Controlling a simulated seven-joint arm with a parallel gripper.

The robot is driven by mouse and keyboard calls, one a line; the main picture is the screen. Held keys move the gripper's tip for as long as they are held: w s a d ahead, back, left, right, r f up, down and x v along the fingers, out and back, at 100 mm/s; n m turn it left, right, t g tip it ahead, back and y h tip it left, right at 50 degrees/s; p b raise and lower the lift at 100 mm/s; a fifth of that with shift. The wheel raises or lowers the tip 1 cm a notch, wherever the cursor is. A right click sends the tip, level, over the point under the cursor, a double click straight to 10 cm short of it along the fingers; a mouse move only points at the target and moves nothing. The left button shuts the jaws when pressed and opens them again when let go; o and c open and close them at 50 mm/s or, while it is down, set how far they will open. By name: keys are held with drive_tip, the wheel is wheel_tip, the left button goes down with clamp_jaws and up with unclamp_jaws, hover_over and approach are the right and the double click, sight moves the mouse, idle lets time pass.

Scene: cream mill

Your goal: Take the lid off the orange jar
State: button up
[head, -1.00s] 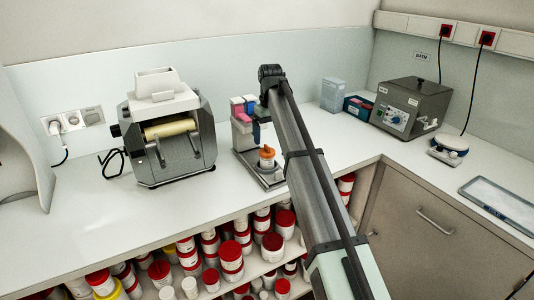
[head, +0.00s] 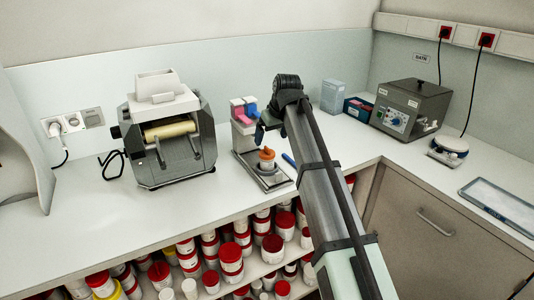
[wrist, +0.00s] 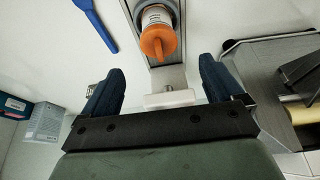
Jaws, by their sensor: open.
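The orange jar (head: 266,164) stands upright on the grey base of a small stand, left of my arm in the head view. Its orange lid (head: 267,153) is on top. In the wrist view the lid (wrist: 158,38) and its protruding knob show at the top centre, with the jar's white label (wrist: 155,14) beyond. My gripper (head: 262,126) is open and empty, above and behind the jar in the head view. In the wrist view its two blue fingers (wrist: 160,76) are wide apart, with the jar ahead of the gap and not between them.
A roller mill (head: 168,140) stands to the left. The stand's upright (head: 243,138) carries pink and blue parts close to my gripper. A blue tool (head: 289,160) lies right of the jar. A bath unit (head: 409,105) is at the right. The front-left counter is clear.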

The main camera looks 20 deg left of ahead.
sight(269, 149)
drive_tip(key=shift+d+x, duration=0.2)
drive_tip(key=shift+x, duration=3.5)
drive_tip(key=shift+s+f, duration=0.1)
drive_tip(key=c, duration=1.1)
wheel_tip(269, 149, up, 11)
drive_tip(key=shift+r, duration=0.65)
drive_tip(key=shift+r, duration=1.4)
